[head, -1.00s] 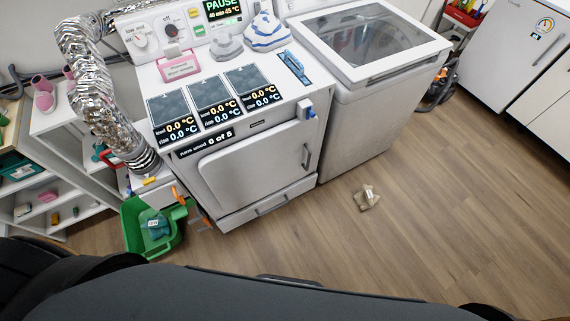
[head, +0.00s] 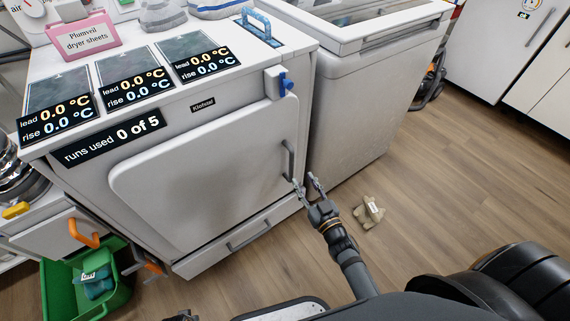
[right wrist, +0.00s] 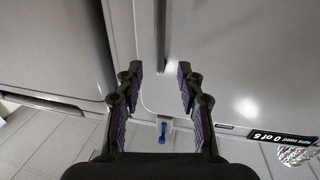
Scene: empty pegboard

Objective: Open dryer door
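The white dryer door (head: 205,175) is shut, flush in the front of the dryer (head: 75,160). Its grey upright handle (head: 288,160) is at the door's right edge; it also shows in the right wrist view (right wrist: 160,35). My right gripper (head: 308,184) is open and empty, just right of the handle's lower end. In the right wrist view the handle's end lies in line with the gap between my open fingers (right wrist: 160,74); I cannot tell if they touch it. A small dark part at the bottom edge may be my left gripper (head: 184,316); its fingers cannot be made out.
A second white appliance (head: 350,110) stands to the right of the dryer. A blue-tipped latch-like piece (head: 280,82) is above the handle. A beige object (head: 369,211) lies on the wood floor. A green bin (head: 85,285) is at lower left.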

